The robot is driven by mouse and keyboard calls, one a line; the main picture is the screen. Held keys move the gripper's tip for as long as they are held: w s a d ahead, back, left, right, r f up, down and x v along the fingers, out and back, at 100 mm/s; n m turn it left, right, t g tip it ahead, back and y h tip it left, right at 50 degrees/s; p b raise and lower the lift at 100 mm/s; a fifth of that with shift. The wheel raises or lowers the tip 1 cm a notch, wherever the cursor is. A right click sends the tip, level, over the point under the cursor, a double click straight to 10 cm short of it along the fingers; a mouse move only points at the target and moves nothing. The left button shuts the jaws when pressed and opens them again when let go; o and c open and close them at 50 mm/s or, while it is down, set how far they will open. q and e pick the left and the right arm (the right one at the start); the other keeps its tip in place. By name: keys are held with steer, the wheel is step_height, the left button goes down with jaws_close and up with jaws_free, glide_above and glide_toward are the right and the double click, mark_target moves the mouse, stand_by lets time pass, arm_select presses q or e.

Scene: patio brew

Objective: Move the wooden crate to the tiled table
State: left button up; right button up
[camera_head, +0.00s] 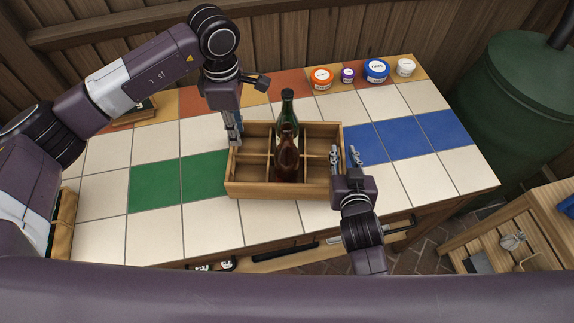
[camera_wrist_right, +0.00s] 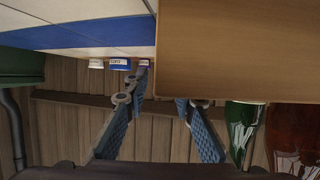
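The wooden crate (camera_head: 285,190) is a divided box resting on the tiled table (camera_head: 108,215), between its green and blue tiles. It holds a green bottle (camera_head: 288,105) and a brown bottle (camera_head: 288,160); other compartments look empty. My left gripper (camera_head: 236,138) points down at the crate's left end wall; its fingers look close together, and whether they grip is unclear. My right gripper (camera_head: 344,153) is open at the right end wall, one finger on each side. In the right wrist view the crate (camera_wrist_right: 240,50) shows close up, with a gap between the fingers (camera_wrist_right: 160,102).
Several small jars stand along the back edge, including an orange one (camera_head: 321,78) and a blue one (camera_head: 376,70). A slatted wooden table (camera_head: 500,245) is at the lower right, and a green barrel (camera_head: 520,110) behind it. Tiles left and right of the crate are mostly clear.

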steer(key=v, duration=1.1)
steer(key=shift+r, duration=0.1)
